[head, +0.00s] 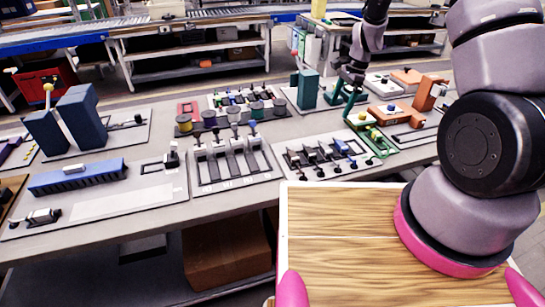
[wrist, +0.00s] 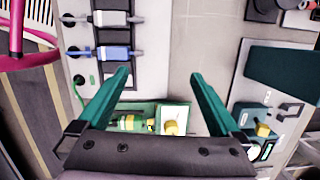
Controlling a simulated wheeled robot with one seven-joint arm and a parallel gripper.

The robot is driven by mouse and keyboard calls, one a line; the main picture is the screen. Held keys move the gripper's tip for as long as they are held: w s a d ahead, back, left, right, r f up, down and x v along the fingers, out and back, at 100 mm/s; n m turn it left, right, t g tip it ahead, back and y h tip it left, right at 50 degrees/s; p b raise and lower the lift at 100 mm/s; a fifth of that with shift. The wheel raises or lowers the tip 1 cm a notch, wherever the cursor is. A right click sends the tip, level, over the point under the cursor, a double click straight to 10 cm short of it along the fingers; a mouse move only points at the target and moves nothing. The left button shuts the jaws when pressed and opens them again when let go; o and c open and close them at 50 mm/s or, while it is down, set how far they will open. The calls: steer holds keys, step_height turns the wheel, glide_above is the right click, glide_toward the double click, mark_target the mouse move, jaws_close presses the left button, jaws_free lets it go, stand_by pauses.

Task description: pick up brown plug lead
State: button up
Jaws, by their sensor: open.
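A pale board (head: 335,172) in the middle of the table holds a row of plug leads, dark ones (head: 311,157) and a blue one (head: 342,146). None reads clearly as brown at this size. Part of the board shows at the left of the wrist view, with a grey-white plug (wrist: 110,18) and a blue plug (wrist: 113,52) lying across dark slots. My gripper (wrist: 158,76) is open and empty, its teal fingers apart above the gap right of this board. In the head view my gripper (head: 345,97) is behind the board.
A green fixture with a yellow knob (wrist: 172,128) lies beneath my fingers. A teal device (wrist: 255,118) stands to the right. Orange-brown blocks (head: 392,113) and a teal block (head: 308,89) stand near my gripper. A slider board (head: 235,165) is to the left.

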steer(key=g+y, duration=0.1)
steer(key=y, duration=0.1)
glide_toward(292, 154)
steer(key=f, duration=0.1)
steer(key=a+f, duration=0.1)
steer(key=shift+s+a+f+n, duration=0.2)
steer(key=shift+s+f+n, duration=0.1)
steer(key=shift+f, duration=0.1)
steer(key=shift+x, duration=2.9)
steer(key=shift+w, duration=0.2)
steer(key=c, duration=1.1)
